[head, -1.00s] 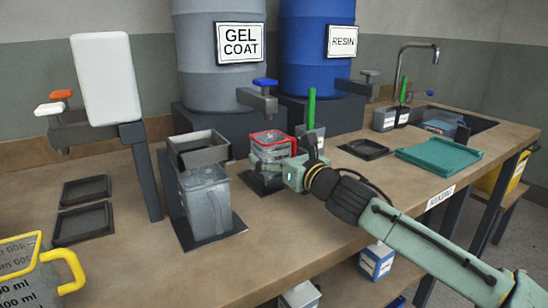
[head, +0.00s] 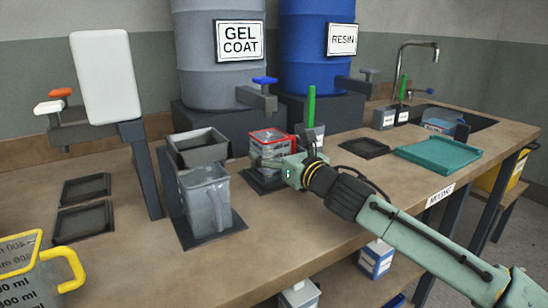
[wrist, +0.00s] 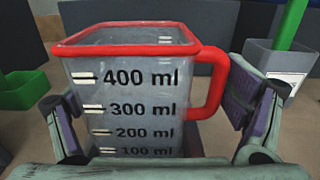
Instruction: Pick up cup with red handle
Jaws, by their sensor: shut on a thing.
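The cup with the red rim and red handle (head: 268,141) stands on a dark pad on the bench, below the blue-handled tap. In the wrist view this clear measuring cup (wrist: 125,95) fills the middle, upright, with black ml marks and its red handle to the right. My gripper (head: 278,162) is at the cup from the front right. In the wrist view its fingers (wrist: 160,125) lie on either side of the cup, and it is shut on the cup. The cup's base is hidden by my gripper.
A grey jug (head: 207,200) and a grey bin (head: 198,147) stand close on the left. A container with a green stick (head: 311,130) stands just behind on the right. A yellow-handled jug (head: 40,270) is at the front left. A teal tray (head: 440,154) lies at the right.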

